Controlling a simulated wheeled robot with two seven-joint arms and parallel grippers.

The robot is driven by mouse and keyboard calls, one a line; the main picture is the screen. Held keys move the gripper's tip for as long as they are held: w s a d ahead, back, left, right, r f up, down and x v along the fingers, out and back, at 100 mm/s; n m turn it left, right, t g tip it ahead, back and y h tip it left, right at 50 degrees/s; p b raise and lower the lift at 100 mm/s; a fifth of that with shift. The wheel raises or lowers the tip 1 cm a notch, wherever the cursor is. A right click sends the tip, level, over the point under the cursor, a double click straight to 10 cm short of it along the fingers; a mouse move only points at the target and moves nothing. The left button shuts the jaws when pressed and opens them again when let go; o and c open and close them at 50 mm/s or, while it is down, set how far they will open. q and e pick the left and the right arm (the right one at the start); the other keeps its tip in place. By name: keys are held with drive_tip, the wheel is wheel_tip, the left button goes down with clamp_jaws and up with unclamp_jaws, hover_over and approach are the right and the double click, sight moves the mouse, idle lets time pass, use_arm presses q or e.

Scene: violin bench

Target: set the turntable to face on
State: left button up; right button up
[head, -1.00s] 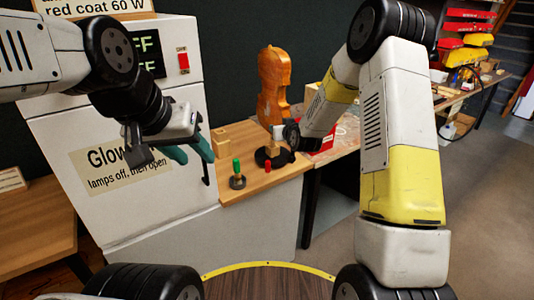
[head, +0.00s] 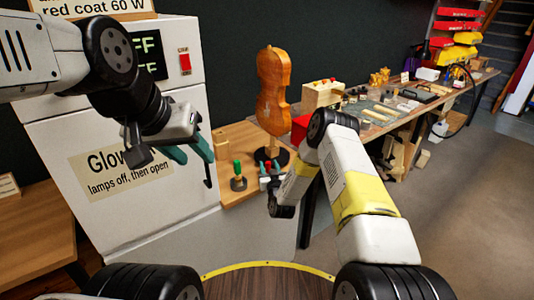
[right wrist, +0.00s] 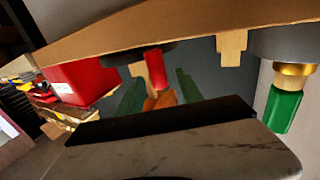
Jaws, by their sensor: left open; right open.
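The turntable (head: 283,155) is a dark disc on the wooden bench, bearing an upright orange-brown violin body (head: 272,95). A small red peg (head: 268,165) stands at its near side. My right gripper (head: 269,175) is open at the peg, its forearm reaching in from the right. In the right wrist view the scene is upside down. There the red peg (right wrist: 156,70) shows between the teal fingers (right wrist: 158,92); contact cannot be told. My left gripper (head: 188,151) is open and empty before the white cabinet. The turntable's exact facing is hard to tell.
A green-topped knob (head: 238,175) stands left of the turntable, also at the right in the wrist view (right wrist: 283,108). A wooden block (head: 220,142) sits behind. A cluttered bench (head: 390,115) lies right.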

sight(272, 153)
drive_tip(key=shift+w+a, duration=0.2)
drive_tip(key=shift+w, duration=0.95)
drive_tip(key=shift+w+a, duration=0.2)
drive_tip(key=shift+w, duration=0.9)
clamp_jaws()
